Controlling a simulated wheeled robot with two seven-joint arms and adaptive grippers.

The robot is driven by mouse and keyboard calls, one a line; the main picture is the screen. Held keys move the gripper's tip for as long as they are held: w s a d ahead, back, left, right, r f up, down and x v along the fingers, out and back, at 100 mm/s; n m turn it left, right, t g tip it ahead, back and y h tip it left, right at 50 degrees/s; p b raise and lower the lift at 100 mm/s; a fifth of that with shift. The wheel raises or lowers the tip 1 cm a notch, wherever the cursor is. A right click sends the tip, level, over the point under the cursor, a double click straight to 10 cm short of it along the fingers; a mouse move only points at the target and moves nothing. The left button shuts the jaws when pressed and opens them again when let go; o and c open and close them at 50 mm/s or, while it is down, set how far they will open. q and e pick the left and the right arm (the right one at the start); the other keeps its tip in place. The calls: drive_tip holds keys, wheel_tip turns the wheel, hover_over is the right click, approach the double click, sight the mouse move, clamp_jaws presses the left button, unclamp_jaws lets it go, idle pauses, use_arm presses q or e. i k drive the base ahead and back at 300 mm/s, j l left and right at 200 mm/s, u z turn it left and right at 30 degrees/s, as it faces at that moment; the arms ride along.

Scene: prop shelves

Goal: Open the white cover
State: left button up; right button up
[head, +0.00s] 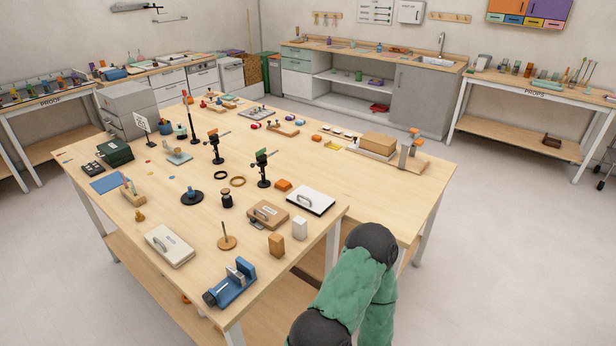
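A white cover (311,200) with a handle on top and a dark rim lies flat near the table's right front edge. A cream-white cover (170,245) with a grey handle and small marking lies flat near the front left edge. I cannot tell which of the two is meant. Both look shut. A brown cover (267,214) with a handle lies just left of the white one. Neither gripper shows; only a green-sleeved arm of mine is in view at the lower right, beside the table.
On the wooden table (330,170), a blue vise (232,283), a wooden block (276,244), a white block (300,228) and a peg stand (227,237) stand near the covers. Several black stands are further back.

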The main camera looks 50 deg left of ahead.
sight(314, 201)
drive_tip(key=i, duration=0.6)
drive_tip(key=i+l+u, duration=0.15)
drive_tip(key=i, duration=1.05)
drive_tip(key=i+u, duration=0.1)
drive_tip(key=u, duration=2.1)
